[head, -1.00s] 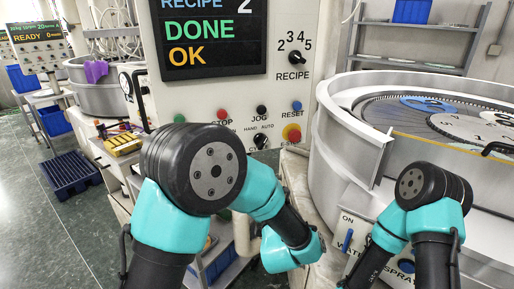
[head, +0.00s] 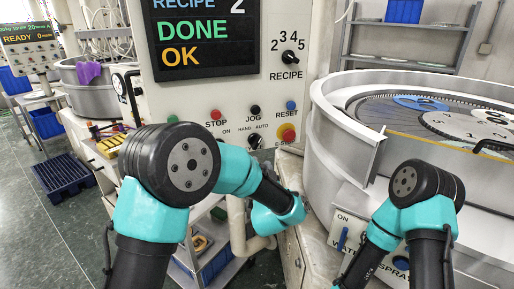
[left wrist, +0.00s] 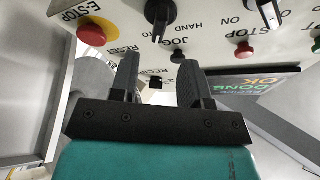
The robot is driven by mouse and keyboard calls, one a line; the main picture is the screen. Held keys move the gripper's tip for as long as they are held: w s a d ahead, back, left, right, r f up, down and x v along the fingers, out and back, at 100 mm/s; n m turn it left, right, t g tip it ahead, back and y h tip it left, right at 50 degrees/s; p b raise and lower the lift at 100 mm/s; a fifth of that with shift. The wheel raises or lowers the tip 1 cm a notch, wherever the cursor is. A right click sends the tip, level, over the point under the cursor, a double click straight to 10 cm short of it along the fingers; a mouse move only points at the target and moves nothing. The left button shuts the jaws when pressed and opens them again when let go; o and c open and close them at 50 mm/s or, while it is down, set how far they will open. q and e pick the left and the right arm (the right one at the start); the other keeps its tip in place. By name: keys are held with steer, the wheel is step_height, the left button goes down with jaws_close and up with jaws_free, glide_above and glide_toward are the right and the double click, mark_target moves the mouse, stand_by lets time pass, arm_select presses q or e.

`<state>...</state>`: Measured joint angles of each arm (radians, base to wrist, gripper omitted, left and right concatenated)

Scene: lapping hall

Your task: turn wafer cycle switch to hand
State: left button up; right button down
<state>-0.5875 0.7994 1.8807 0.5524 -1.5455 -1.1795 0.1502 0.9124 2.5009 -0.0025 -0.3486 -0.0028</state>
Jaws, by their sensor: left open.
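The cycle switch, a black knob (head: 255,142) under the HAND and AUTO labels, sits low on the pale control panel (head: 200,97). In the left wrist view the panel is upside down, and the knob (left wrist: 160,14) shows at the top edge; its pointer seems to lean toward the AUTO side. My left gripper (left wrist: 157,62) is open and empty, facing the panel. Its fingertips lie over the JOG and RESET area in that picture, apart from the knob. In the head view my left arm hides its jaws. My right gripper is out of view; only its arm shows.
Near the switch are the red E-stop (head: 286,132), black JOG button (head: 254,110), red STOP button (head: 215,114) and blue RESET button (head: 291,104). The recipe knob (head: 289,58) is higher. A large round lapping machine (head: 335,125) stands at right.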

mark_target(257, 146)
arm_select(q)
steer(key=x, duration=0.8)
steer(key=shift+w, duration=0.1)
steer(key=shift+c, duration=0.2)
jaws_close()
